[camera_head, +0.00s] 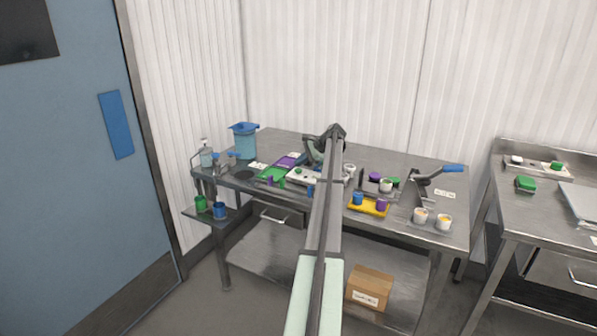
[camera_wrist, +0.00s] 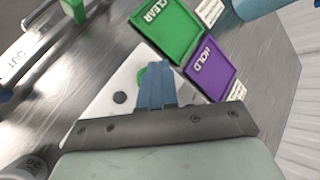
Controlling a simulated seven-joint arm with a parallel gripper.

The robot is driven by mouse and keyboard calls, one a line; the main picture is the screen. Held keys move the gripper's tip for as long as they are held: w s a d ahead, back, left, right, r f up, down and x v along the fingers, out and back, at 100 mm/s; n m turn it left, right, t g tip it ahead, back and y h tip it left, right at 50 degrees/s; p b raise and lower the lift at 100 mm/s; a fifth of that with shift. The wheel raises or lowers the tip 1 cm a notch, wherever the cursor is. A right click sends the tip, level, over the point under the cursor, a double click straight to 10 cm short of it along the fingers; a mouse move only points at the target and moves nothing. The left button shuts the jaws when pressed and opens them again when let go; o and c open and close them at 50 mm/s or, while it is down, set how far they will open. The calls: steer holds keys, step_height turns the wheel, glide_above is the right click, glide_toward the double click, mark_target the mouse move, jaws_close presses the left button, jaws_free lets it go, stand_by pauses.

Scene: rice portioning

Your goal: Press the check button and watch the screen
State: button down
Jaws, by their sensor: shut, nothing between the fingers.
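A white panel (camera_wrist: 103,97) lies under my gripper in the wrist view, with a round green button (camera_wrist: 141,74) and a dark round knob (camera_wrist: 120,97) on it. My gripper (camera_wrist: 158,68) is shut and empty, its blue-grey fingertips over the panel and partly covering the green button. I cannot tell whether they touch it. In the head view the pale device (camera_head: 296,177) with a small green button (camera_head: 298,170) stands mid-table, partly behind my arm. No readable screen shows in either view.
A green CLEAR pad (camera_wrist: 168,27) and a purple HOLD pad (camera_wrist: 210,70) lie beside the panel. A blue container (camera_head: 243,143) stands at the table's left. A yellow tray (camera_head: 368,210) with cups and a blue-handled lever (camera_head: 450,168) are on the right.

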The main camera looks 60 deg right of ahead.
mark_target(301, 170)
steer(key=shift+f, duration=0.2)
steer(key=shift+f, duration=0.25)
steer(key=shift+f, duration=0.5)
stand_by(1.1)
steer(key=shift+r, duration=0.15)
stand_by(0.3)
steer(key=shift+r, duration=0.8)
steer(key=shift+r, duration=2.5)
